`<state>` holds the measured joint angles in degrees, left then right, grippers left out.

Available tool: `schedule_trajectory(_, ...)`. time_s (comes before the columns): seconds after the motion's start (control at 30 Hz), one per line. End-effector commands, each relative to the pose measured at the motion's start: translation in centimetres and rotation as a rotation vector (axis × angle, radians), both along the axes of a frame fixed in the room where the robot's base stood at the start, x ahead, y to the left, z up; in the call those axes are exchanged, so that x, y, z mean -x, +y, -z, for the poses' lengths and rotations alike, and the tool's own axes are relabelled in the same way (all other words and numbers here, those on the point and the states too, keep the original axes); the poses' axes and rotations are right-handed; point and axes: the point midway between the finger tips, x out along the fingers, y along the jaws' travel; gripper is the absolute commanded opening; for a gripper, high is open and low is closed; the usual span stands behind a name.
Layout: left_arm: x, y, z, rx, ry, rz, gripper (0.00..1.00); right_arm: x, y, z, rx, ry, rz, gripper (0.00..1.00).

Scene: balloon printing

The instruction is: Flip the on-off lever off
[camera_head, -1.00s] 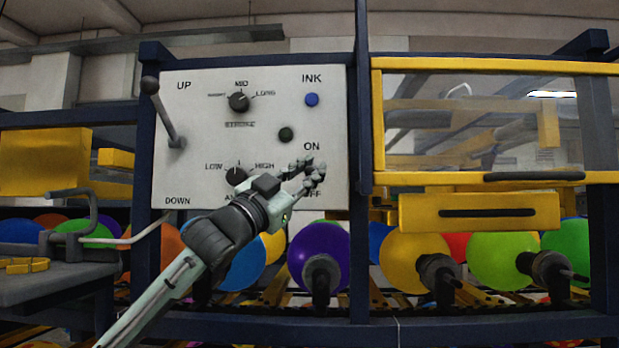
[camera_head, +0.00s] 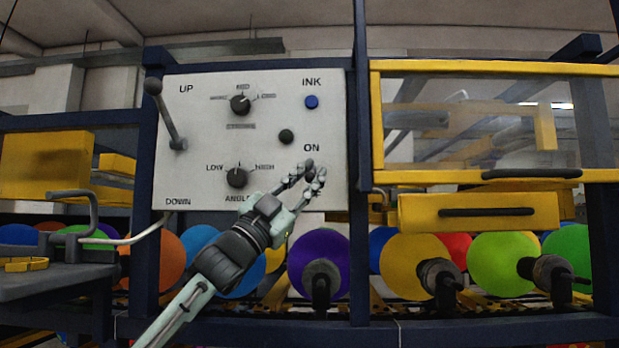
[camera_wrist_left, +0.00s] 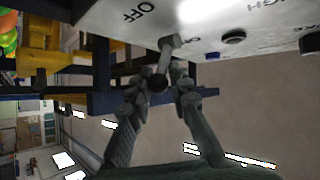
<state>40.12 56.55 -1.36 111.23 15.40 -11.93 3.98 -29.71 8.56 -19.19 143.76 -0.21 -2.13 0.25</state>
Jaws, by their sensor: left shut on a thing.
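The on-off lever (camera_wrist_left: 169,45) sticks out from the white control panel in the left wrist view, with a dark ball knob (camera_wrist_left: 157,84) at its end. My left gripper (camera_wrist_left: 160,88) has one finger on each side of the knob and is shut on it. In the head view my left gripper (camera_head: 308,180) is at the panel's lower right, just below the "ON" label, with the dark knob (camera_head: 309,163) showing at the fingertips. The "OFF" label is hidden there but shows in the wrist view. My right gripper is not in view.
The white panel (camera_head: 215,130) also carries two dials, a blue ink button (camera_head: 311,102), a dark button (camera_head: 286,136) and a long up-down lever (camera_head: 166,115) at the left. A yellow-framed window (camera_head: 480,120) is to the right. Coloured balloons (camera_head: 319,262) sit below.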

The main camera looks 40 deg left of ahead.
Motion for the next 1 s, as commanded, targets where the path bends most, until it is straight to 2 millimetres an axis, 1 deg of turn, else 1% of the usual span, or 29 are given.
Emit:
schedule_trajectory(0.03,-0.3,-0.1,0.4,0.001,0.008,0.004,0.0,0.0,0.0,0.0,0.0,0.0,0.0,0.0)
schedule_trajectory(0.23,-0.3,-0.1,0.4,0.001,0.009,0.002,0.0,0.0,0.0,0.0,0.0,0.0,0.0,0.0)
schedule_trajectory(0.27,-0.3,-0.1,0.4,0.002,0.009,0.001,0.2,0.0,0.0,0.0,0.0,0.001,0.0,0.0)
schedule_trajectory(0.43,-0.2,0.0,0.3,0.002,0.008,0.0,0.41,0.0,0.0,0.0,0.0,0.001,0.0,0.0)
schedule_trajectory(0.77,-0.1,0.1,0.2,0.001,0.004,-0.001,0.41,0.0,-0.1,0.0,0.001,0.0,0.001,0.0)
schedule_trajectory(0.87,0.3,0.2,0.6,0.001,0.005,-0.001,0.41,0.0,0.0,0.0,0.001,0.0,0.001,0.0)
schedule_trajectory(1.0,1.4,0.4,1.7,0.0,0.007,-0.002,0.41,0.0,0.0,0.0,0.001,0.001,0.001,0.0)
